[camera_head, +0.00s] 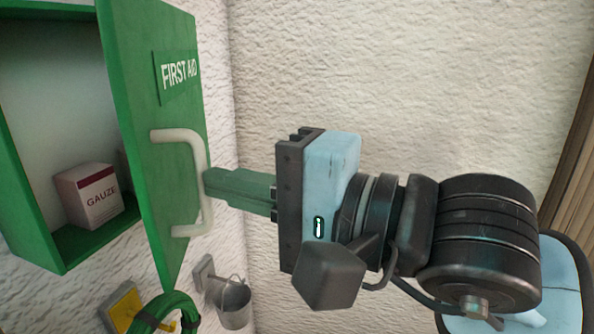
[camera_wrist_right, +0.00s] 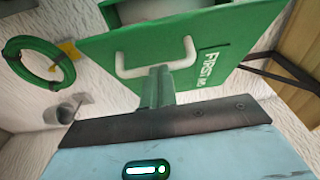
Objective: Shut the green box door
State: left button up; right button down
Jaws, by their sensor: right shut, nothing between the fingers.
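The green first aid box (camera_head: 32,215) hangs on the wall at the left of the head view, with its front open. Its green door (camera_head: 165,115) is swung outward, with a "FIRST AID" label and a white handle (camera_head: 181,136). In the wrist view the door (camera_wrist_right: 195,50) and handle (camera_wrist_right: 155,71) show above the fingers. My right gripper (camera_head: 208,182) is shut and empty, its fingertips at the handle on the door's outer face; whether they touch it I cannot tell. It also shows in the wrist view (camera_wrist_right: 158,75). My left gripper is not in view.
A gauze carton (camera_head: 92,195) stands inside the box. Below the door hang a coiled green hose or cable (camera_head: 168,312) on a yellow holder and a small grey bucket (camera_head: 234,303). The wall right of the door is bare.

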aim_at(151, 202)
jog(key=shift+s+a+f, duration=0.1)
jog(key=shift+s+a, duration=0.1)
jog(key=shift+a, duration=0.25)
jog(key=shift+s+a+f, duration=0.1)
jog(key=shift+s+a, duration=0.05)
jog(key=shift+a, duration=0.25)
jog(key=a+m+t+h+b, duration=0.1)
jog(key=a, duration=0.1)
jog(key=s+a+m+t+b, duration=0.1)
jog(key=a+t, duration=0.1)
jog(key=shift+s+a+m+t+h, duration=0.2)
jog(key=shift+m+t+h, duration=0.1)
jog(key=shift+h, duration=0.1)
jog(key=shift+a+m+t+h, duration=0.3)
jog(key=shift+a, duration=0.05)
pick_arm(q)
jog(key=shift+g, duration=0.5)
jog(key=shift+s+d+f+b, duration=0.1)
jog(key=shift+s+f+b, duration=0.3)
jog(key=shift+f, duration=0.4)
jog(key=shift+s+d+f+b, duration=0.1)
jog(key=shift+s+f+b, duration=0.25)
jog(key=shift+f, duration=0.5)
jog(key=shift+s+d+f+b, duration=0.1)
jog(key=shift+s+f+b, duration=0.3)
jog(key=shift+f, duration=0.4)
pick_arm(e)
jog(key=shift+s+a+r, duration=0.1)
jog(key=shift+s+a, duration=0.1)
jog(key=shift+a, duration=1.4)
